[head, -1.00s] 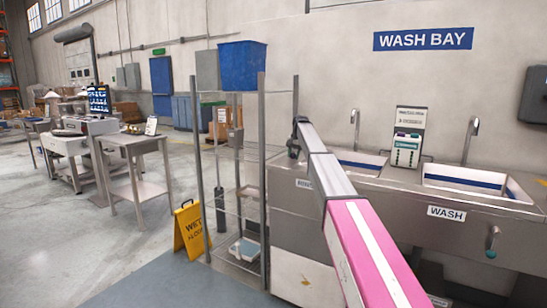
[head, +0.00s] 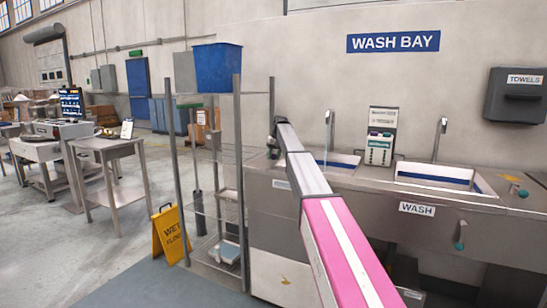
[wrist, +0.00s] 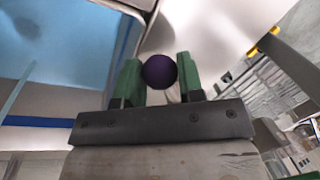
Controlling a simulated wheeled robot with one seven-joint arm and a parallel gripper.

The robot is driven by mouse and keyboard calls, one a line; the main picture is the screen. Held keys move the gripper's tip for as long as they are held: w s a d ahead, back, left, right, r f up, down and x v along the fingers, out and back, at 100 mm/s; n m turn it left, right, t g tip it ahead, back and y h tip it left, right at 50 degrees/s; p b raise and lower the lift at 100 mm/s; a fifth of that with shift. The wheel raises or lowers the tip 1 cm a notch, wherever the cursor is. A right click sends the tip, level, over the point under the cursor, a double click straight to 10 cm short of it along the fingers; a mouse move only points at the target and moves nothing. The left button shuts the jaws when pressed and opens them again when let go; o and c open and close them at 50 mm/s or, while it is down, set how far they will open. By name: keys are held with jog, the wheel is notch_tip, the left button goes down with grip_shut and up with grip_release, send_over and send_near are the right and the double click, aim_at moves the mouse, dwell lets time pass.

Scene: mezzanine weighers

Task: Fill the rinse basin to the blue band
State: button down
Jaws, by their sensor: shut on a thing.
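The left basin (head: 350,159) is set in the steel counter, with a blue band (head: 345,165) along its inner wall. Its front label is mostly covered by my arm. A thin pale-blue stream (head: 326,160) falls from the left tap (head: 330,118). In the wrist view, a light-blue water surface (wrist: 75,45) lies at upper left, with pale wall between it and the blue band (wrist: 40,122). My gripper (wrist: 158,75) has its green fingers shut on a dark purple round knob (wrist: 159,71).
The wash basin (head: 440,177) and its tap (head: 441,128) are at right, with a teal front knob (head: 459,246). A wire rack (head: 238,170) with a blue bin (head: 218,67) and a wet-floor sign (head: 170,235) stand left.

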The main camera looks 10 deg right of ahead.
jog(key=c, duration=0.8)
grip_release()
jog(key=shift+o, duration=0.2)
jog(key=shift+r, duration=0.1)
notch_tip(320, 180, up, 10)
jog(key=d, duration=0.2)
jog(key=shift+r, duration=0.2)
jog(key=shift+w, duration=0.1)
